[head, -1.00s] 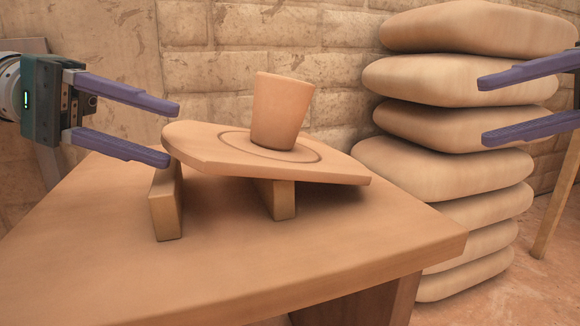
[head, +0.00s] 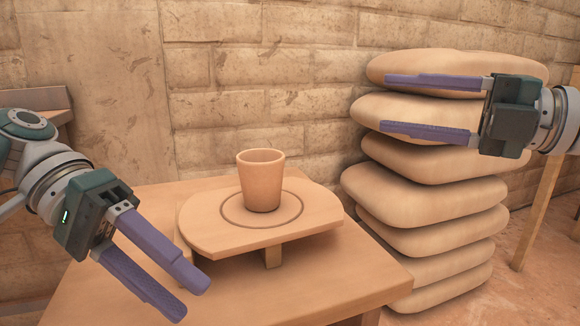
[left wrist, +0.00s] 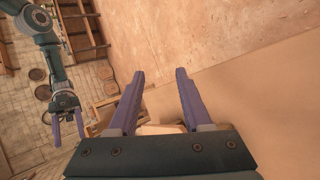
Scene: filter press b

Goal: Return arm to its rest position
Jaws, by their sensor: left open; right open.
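My left gripper (head: 180,287) is open and empty at the lower left of the head view, its fingers pointing down and right. It is in front of and left of the round-edged board. In the left wrist view its two purple fingers (left wrist: 160,85) are apart with nothing between them. My right gripper (head: 385,105) is open and empty at the upper right, its fingers pointing left in front of the stacked sacks. It also shows in the left wrist view (left wrist: 68,140). A clay cup (head: 261,182) stands upright inside the ring on the board (head: 325,212).
The board rests on supports (head: 272,257) on a wooden table (head: 330,282). A tall stack of sacks (head: 430,205) stands right of the table. A brick wall (head: 260,60) closes the back. The table's front right is clear.

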